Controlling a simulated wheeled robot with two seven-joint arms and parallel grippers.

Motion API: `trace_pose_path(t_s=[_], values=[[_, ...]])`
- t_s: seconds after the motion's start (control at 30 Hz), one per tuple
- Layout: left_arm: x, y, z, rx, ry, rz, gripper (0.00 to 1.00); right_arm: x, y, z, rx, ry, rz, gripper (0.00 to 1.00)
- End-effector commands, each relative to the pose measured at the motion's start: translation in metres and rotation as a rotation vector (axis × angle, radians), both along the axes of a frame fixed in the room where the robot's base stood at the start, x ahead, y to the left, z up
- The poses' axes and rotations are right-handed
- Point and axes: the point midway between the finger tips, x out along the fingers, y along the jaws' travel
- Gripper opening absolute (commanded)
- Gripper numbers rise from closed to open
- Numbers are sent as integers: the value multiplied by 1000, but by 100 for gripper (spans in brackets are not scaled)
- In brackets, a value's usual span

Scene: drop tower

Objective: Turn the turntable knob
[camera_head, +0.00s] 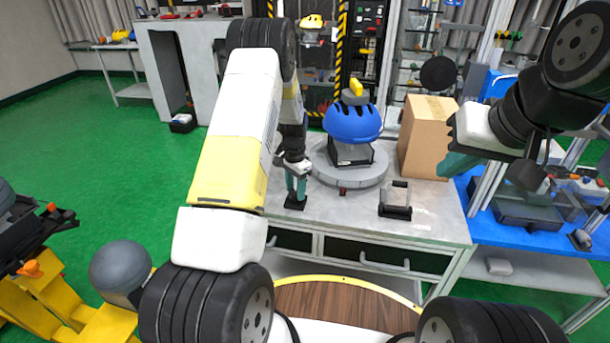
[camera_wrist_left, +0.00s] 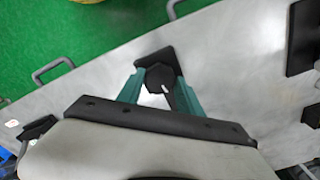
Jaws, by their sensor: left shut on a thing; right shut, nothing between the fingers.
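The black turntable knob (camera_wrist_left: 160,76) stands on a dark square base (camera_head: 296,203) near the front left of the grey workbench. It has a white pointer mark on top in the left wrist view. My left gripper (camera_head: 297,188) reaches down from above and is shut on the knob, with its teal fingers (camera_wrist_left: 160,92) on either side of it. The round grey turntable (camera_head: 372,178) lies just behind and right of the knob. A blue helmet (camera_head: 352,122) sits on a stand on it. My right gripper (camera_head: 455,163) is shut and empty, raised at the right.
A cardboard box (camera_head: 426,135) stands right of the turntable. A small clear block on a black base (camera_head: 396,211) is at the front right of the workbench (camera_head: 345,222). A blue table (camera_head: 490,236) with equipment adjoins on the right. The bench front between the knob and the block is clear.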

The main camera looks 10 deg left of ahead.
Motion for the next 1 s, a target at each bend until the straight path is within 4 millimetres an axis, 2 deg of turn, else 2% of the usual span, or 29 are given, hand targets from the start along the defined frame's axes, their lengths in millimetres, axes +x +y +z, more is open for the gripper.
trace_pose_path(t_s=[0.3, 0.87, 0.9, 0.97, 1.0], values=[[0, 0, 0, -1, -1, -131, 2, 0, 0, 0, 0, 0, 0, 0], [0, 1, 0, 1, -1, -160, 2, 0, 0, 0, 0, 0, 0, 0], [0, 1, 0, 1, -1, -160, 50, 0, 0, 0, 0, 0, 0, 0], [0, 0, 0, 1, -1, -160, 62, 0, 0, 0, 0, 0, 0, 0], [0, 0, 0, 1, -1, -160, 64, 0, 0, 0, 0, 0, 0, 0]])
